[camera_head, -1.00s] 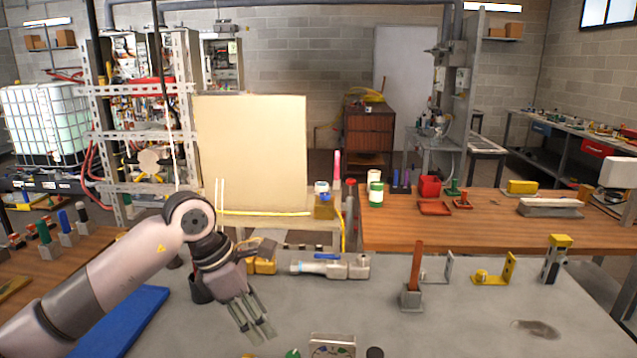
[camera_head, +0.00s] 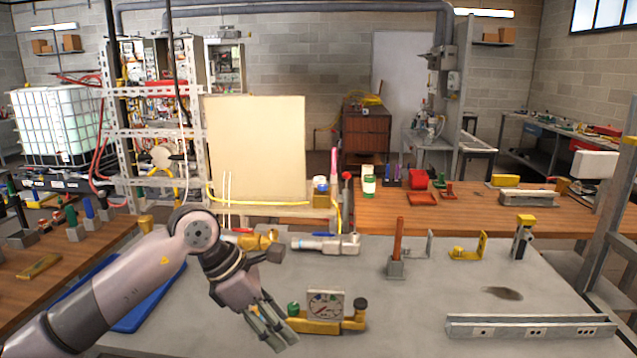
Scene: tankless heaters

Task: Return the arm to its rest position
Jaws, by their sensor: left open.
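My left gripper (camera_head: 274,328) is open and empty. It points down over the grey worktable (camera_head: 425,300), at the left of the picture's middle. Its arm comes in from the lower left. A yellow gauge block with a white dial plate (camera_head: 325,308) stands just to the right of its fingers. I cannot tell how high the fingertips are above the table. My right gripper is not in view.
A blue tray (camera_head: 135,312) lies partly behind my left arm. Brass and silver valve fittings (camera_head: 330,244) lie behind the gripper. An orange-handled post (camera_head: 397,250), yellow bracket (camera_head: 468,248) and slotted metal rail (camera_head: 530,329) are to the right.

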